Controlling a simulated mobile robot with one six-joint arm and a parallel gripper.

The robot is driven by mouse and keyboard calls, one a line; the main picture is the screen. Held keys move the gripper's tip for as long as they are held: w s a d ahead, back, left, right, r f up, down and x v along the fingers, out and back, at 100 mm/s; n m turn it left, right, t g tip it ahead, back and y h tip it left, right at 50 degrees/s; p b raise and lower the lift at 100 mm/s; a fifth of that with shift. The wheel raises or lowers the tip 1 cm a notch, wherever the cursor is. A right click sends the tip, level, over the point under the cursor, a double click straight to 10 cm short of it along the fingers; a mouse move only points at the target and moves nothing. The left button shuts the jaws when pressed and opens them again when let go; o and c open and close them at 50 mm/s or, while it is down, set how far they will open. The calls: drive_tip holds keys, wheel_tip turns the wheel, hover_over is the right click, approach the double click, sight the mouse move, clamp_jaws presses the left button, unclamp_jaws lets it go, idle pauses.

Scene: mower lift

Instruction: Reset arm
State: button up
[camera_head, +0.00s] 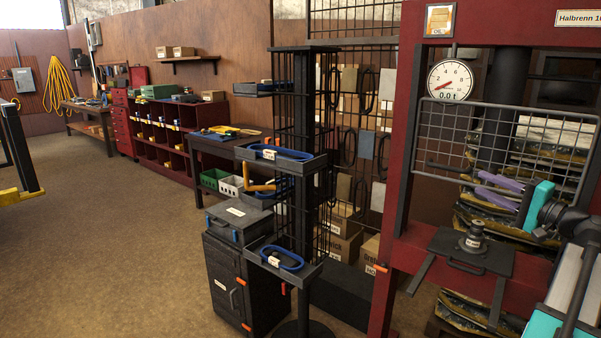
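My gripper (480,182) is at the right, in front of the wire mesh guard of the red press. It has two purple fingers on a teal body and points left. A gap shows between the fingers and nothing is held in it. My arm runs from it to the lower right, where it leaves the picture. Below the gripper, a dark metal part (473,238) stands on the black plate (443,246) of the press. The gripper is apart from this part.
The red press frame (402,160) with a dial gauge (450,80) surrounds the gripper area. Open floor (110,240) lies at the left.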

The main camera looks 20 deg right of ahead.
drive_tip(key=w+a+f+n+g+y, duration=0.1)
drive_tip(key=w+a+f+g, duration=0.1)
drive_tip(key=w+a+f, duration=0.5)
drive_tip(key=w+a+f+n+g, duration=0.1)
drive_tip(key=w+a+f+g, duration=0.15)
drive_tip(key=a+f, duration=0.4)
drive_tip(key=w+a+f+n+g+y, duration=0.15)
drive_tip(key=w+a+f, duration=0.35)
drive_tip(key=f, duration=0.5)
drive_tip(key=a+f+n+g, duration=0.4)
drive_tip(key=a+f+g, duration=0.4)
drive_tip(key=a+f, duration=1.55)
drive_tip(key=s+a+f+n+g+h, duration=0.4)
drive_tip(key=s+a+f+n+h, duration=0.25)
drive_tip(key=s+a+f, duration=0.65)
drive_tip(key=s+a+f+g, duration=0.2)
drive_tip(key=s+f+g, duration=0.4)
drive_tip(key=s+f, duration=1.3)
drive_tip(key=s, duration=0.4)
drive_tip(key=shift+s+f+y, duration=0.2)
drive_tip(key=shift+s+y, duration=0.1)
drive_tip(key=shift+y, duration=0.1)
